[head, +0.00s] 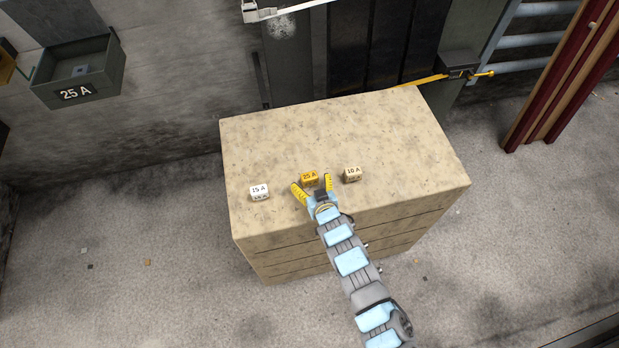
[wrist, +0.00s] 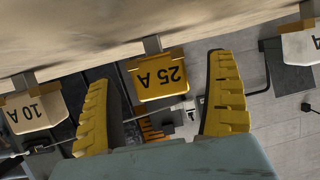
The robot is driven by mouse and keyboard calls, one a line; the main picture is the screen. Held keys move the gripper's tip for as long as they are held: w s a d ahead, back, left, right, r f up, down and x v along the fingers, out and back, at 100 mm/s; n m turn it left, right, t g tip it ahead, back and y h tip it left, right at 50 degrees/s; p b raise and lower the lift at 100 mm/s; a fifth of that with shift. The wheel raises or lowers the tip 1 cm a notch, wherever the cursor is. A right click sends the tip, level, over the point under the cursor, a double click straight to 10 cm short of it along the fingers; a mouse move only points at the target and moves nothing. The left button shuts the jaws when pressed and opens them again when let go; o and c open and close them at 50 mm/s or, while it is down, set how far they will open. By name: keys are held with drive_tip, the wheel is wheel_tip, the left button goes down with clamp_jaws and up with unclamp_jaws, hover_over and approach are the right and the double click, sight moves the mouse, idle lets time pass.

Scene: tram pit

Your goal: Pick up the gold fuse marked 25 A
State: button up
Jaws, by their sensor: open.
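The gold fuse marked 25 A (head: 310,178) stands on the cabinet top, between a white fuse and a tan fuse. In the wrist view the gold fuse (wrist: 159,80) shows upside down, ahead of and between the fingers. My gripper (head: 313,186) is open, with its yellow fingers to either side of the gold fuse's near side. The gripper (wrist: 165,105) holds nothing. I cannot tell whether either finger touches the fuse.
The white 15 A fuse (head: 259,192) stands to the left and the tan 10 A fuse (head: 352,174) to the right on the cabinet (head: 290,135). A dark bin marked 25 A (head: 96,88) hangs on the wall at upper left. The back of the cabinet top is clear.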

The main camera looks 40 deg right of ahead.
drive_tip(key=shift+x, duration=1.1)
drive_tip(key=shift+s, duration=0.1)
drive_tip(key=c, duration=1.3)
